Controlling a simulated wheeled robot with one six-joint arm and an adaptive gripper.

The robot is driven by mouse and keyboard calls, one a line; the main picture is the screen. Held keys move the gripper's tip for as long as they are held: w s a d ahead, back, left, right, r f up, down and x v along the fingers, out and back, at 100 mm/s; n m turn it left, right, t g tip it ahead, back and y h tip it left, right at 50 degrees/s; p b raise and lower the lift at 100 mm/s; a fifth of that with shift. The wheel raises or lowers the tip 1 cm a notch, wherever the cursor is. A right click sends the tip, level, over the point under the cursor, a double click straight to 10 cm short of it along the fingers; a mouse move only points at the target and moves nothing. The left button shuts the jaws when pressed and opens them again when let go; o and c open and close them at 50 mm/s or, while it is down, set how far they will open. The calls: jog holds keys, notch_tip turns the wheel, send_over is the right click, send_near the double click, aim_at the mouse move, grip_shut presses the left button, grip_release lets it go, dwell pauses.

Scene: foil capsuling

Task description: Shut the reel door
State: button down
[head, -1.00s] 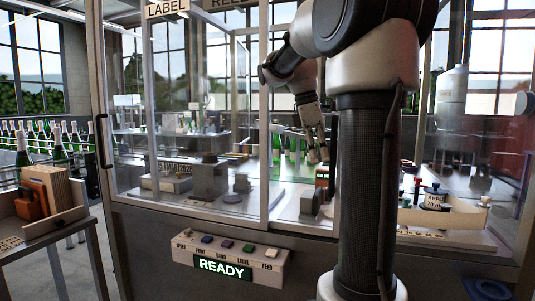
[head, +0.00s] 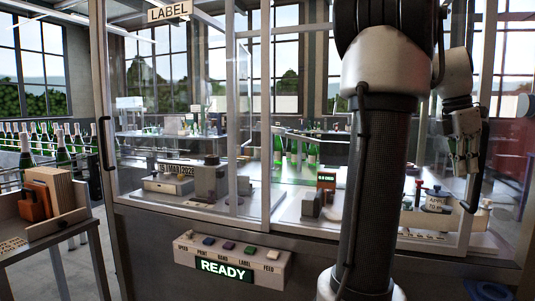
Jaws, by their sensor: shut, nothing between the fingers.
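My gripper (head: 466,170) hangs at the right, fingers down and shut, with nothing between them. It is in front of or beside the clear panels at the machine's right side; its exact depth cannot be told. The machine has a glazed front. The left pane carries a LABEL sign (head: 170,11) and a dark upright handle (head: 106,143). No sign reading REEL is in view now. Which pane is the reel door, and how far it stands open, I cannot tell. My arm hides part of the front right of centre.
A button box (head: 232,256) with a lit READY display juts from the machine's front. A side stand (head: 45,235) with a wooden box is at the left. Green bottles (head: 62,148) line up behind it. Small parts and a labelled container (head: 437,200) are at the right.

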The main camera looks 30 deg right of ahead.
jog(key=s+d, duration=0.8)
jog(key=s, duration=0.2)
jog(key=shift+s+d, duration=0.2)
jog(key=shift+s, duration=0.15)
